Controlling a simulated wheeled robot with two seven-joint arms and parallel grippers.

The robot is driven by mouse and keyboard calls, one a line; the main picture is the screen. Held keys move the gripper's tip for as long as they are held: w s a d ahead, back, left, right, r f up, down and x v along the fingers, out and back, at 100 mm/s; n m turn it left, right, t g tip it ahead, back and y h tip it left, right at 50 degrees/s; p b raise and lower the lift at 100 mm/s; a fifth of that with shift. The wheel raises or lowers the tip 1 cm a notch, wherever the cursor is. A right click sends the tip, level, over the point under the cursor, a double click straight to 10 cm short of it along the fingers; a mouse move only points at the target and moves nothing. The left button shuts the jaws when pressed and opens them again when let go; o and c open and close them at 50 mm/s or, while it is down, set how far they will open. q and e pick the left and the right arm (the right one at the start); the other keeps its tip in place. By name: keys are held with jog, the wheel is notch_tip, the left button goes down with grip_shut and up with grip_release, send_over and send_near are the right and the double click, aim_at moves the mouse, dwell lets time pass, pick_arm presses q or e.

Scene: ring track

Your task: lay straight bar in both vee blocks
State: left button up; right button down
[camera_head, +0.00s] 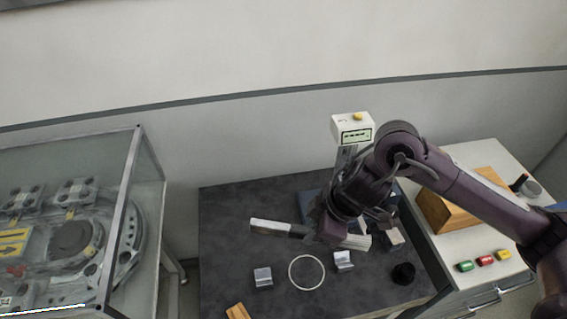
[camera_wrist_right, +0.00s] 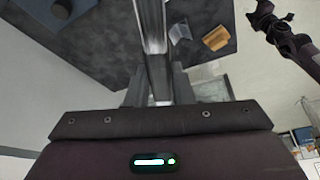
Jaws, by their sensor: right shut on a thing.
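The straight bar (camera_head: 270,226) is pale metal and hangs above the dark table, lying across the picture. My right gripper (camera_head: 323,232) is shut on it near its middle. In the right wrist view the bar (camera_wrist_right: 154,40) runs lengthwise between the fingers of my right gripper (camera_wrist_right: 157,88). One grey vee block (camera_head: 262,276) stands on the table to the left of a white ring, the other vee block (camera_head: 344,260) to its right. Both grooves look empty. One block (camera_wrist_right: 180,32) shows beside the bar in the wrist view. A dark arm, seemingly my left, ends in a gripper (camera_wrist_right: 262,16); its jaws are unclear.
The white ring (camera_head: 307,272) lies between the blocks. A black round part (camera_head: 403,273) is at right, an orange-brown block (camera_head: 237,311) at the front edge. A display device (camera_head: 352,130) stands behind my right arm. A glass case (camera_head: 70,230) is at left.

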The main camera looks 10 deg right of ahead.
pick_arm(q)
notch_tip(320, 180, down, 11)
jog(key=b, duration=1.1)
jog(key=shift+f, duration=0.2)
pick_arm(e)
jog(key=w+d+f+m+t+h, duration=0.2)
jog(key=w+d+m, duration=0.4)
jog(key=m, duration=0.8)
jog(key=shift+w+d+f+t+h, duration=0.4)
jog(key=shift+d+t+h, duration=0.1)
jog(key=shift+h, duration=0.6)
